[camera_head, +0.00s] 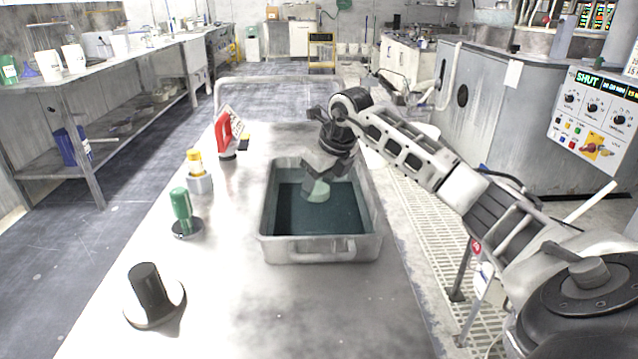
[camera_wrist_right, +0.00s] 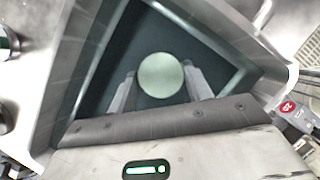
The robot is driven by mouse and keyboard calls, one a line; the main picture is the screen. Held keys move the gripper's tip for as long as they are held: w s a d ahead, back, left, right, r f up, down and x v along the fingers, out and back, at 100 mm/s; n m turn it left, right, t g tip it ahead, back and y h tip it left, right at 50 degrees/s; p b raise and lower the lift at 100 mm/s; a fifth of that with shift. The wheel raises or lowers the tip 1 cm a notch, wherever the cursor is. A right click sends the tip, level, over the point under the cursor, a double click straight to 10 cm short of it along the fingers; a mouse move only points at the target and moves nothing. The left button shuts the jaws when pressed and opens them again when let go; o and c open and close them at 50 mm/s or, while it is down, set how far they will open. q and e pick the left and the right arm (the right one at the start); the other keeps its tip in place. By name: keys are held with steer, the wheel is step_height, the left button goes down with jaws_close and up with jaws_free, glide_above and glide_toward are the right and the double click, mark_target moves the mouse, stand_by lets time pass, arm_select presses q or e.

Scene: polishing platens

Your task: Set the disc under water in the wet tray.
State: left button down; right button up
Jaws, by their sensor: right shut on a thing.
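The wet tray (camera_head: 268,225) is a grey metal tub with dark teal water (camera_head: 345,215) in it, standing on the bench. I cannot tell whether the disc's lower side touches the water or the tray floor. My left gripper is not in view.
The bench in front of the tray is clear.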

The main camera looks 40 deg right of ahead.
steer(key=shift+f, duration=0.2)
steer(key=o, duration=1)
steer(key=p+v, duration=0.1)
steer(key=v, duration=1.1)
steer(key=shift+r, duration=0.15)
